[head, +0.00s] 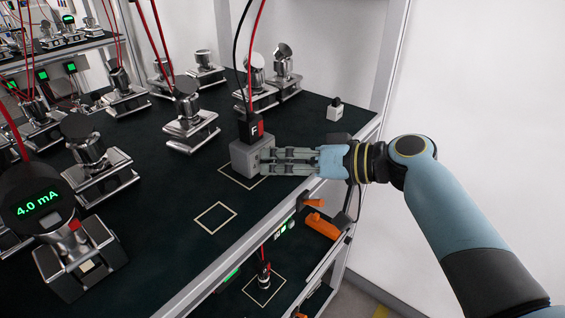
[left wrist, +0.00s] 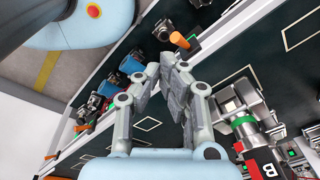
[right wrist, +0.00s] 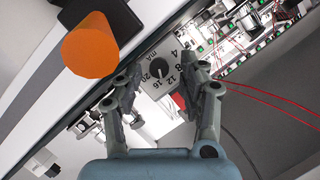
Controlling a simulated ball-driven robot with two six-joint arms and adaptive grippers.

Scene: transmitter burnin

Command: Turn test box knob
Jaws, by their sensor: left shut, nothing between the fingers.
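The grey test box (head: 246,158) stands near the front edge of the dark shelf, over a pale outlined square. A black and red plug (head: 251,127) with two leads sits on its top. My right gripper (head: 268,160) is at the box's right side. In the right wrist view, the box's dial face (right wrist: 172,58) shows marks up to 20 and "mA", with the knob (right wrist: 161,72) in the middle. The fingers of my right gripper (right wrist: 162,97) are apart, on either side of the dial; contact cannot be told. My left gripper (left wrist: 172,65) is shut and empty.
A transmitter (head: 42,206) reading 4.0 mA stands at the left. Several metal transmitters stand behind. An empty outlined square (head: 215,217) lies in front of the box. Orange handles (head: 322,226) show below the shelf edge. A small white block (head: 335,109) sits at the far right corner.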

